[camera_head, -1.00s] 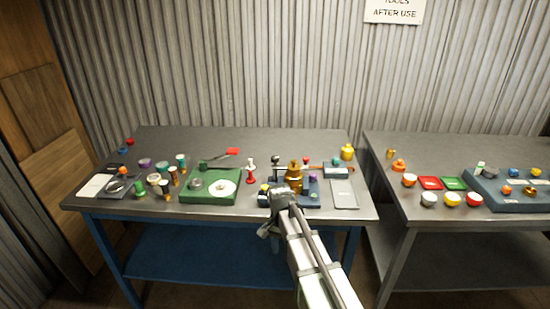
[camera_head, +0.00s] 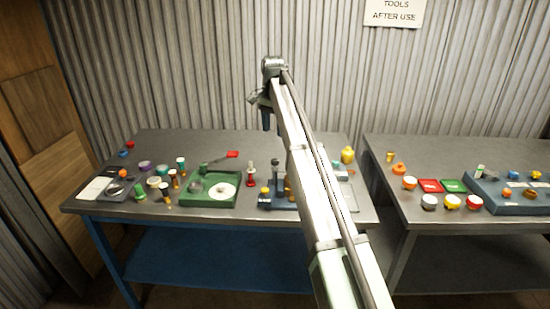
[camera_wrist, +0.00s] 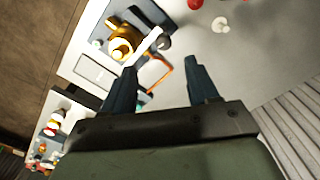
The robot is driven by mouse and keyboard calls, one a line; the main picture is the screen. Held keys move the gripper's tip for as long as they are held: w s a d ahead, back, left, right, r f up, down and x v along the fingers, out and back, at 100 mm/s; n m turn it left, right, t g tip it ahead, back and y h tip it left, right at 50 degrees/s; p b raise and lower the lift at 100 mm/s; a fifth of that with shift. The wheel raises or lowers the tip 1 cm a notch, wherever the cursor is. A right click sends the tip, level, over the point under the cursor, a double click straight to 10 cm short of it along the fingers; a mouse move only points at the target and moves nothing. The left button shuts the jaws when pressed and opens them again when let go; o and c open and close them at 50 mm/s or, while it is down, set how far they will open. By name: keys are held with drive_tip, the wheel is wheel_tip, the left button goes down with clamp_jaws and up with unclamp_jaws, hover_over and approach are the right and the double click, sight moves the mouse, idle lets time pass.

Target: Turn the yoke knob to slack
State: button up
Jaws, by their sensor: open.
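A blue-based fixture (camera_head: 272,203) stands near the front edge of the blue-legged table, partly hidden behind my arm. It carries an upright post with a dark round top (camera_head: 275,162) and a small yellow knob (camera_head: 265,190). Its brass body shows clearly in the wrist view (camera_wrist: 122,42), with a pale bar and a dark ball (camera_wrist: 163,43) beside it. I cannot tell which part is the yoke knob. My gripper (camera_head: 266,118) is raised well above the table, apart from the fixture. In the wrist view its two fingers (camera_wrist: 160,66) are spread and empty.
A green tray (camera_head: 210,203) with a white disc is left of the fixture, and a red-and-white piece (camera_head: 250,175) stands between them. A second table (camera_head: 400,200) holds cups and coloured pads.

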sight(275, 160)
drive_tip(key=f, duration=0.4)
drive_tip(key=w+f, duration=0.1)
drive_tip(key=f, duration=0.8)
drive_tip(key=shift+w+d, duration=0.15)
drive_tip(key=shift+d, duration=0.1)
drive_tip(key=c, duration=1)
